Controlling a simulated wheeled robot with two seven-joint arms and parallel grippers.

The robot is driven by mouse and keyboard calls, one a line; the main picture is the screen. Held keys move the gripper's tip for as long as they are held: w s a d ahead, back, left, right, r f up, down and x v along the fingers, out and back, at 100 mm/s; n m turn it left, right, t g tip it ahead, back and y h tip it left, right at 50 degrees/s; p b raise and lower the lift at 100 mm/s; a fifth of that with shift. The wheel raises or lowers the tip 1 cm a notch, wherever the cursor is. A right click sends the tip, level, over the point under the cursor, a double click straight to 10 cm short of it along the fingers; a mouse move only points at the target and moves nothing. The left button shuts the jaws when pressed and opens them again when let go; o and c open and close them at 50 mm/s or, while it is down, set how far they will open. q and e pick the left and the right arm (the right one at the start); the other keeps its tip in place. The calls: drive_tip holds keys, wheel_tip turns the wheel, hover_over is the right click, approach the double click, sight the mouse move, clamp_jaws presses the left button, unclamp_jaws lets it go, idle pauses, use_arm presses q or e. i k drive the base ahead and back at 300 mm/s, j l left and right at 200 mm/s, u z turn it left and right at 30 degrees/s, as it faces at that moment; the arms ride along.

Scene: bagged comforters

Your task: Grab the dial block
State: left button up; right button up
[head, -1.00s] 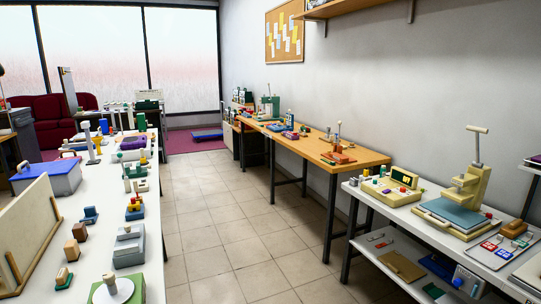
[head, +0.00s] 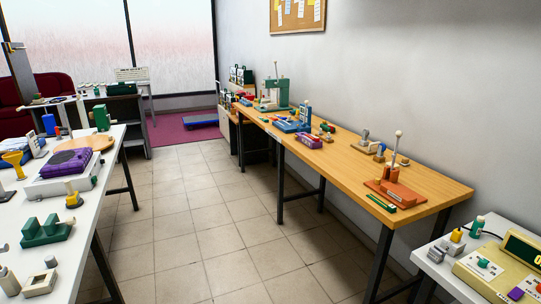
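I cannot tell for certain which thing is the dial block. A small grey-white block with a dark spot on top (head: 40,284) is near the bottom left of the white table. Neither of my grippers shows in the head view.
The white table (head: 100,210) runs along the left, and the long wooden table (head: 345,165) stands by the right wall. A tiled floor aisle (head: 200,220) between them is clear. A beige console (head: 495,270) sits on a bench at the lower right.

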sight(325, 127)
drive_tip(key=i, duration=3.6)
